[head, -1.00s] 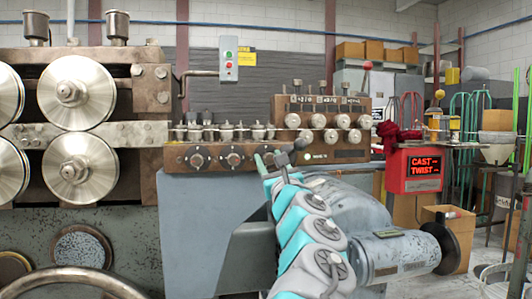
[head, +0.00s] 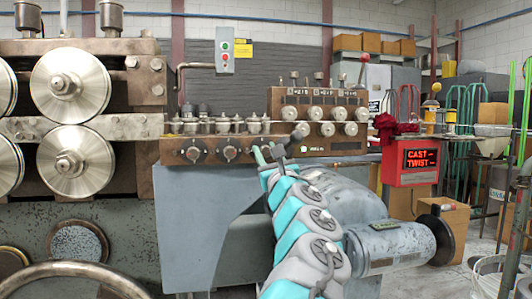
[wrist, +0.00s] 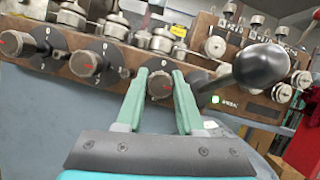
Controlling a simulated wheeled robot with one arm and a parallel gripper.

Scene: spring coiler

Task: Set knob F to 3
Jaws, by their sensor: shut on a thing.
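A row of dark round knobs with red pointer marks sits on the brown panel (head: 210,163). In the wrist view my gripper (wrist: 160,78) has its two teal fingers on either side of the rightmost of these knobs (wrist: 159,88), shut on it. A 0 shows above this knob; its letter and other numbers are too small or hidden to read. Its red mark seems to lie left of its middle. Two more such knobs, the middle one (wrist: 87,63) and the left one (wrist: 14,44), are clear of the fingers. In the head view my gripper (head: 259,154) hides the held knob.
A lever with a dark ball (wrist: 262,67) stands close right of my fingers. Metal fittings (head: 222,124) line the panel top. Pale knobs (head: 326,129) sit on a raised block. A red CAST/TWIST display (head: 409,161) stands right.

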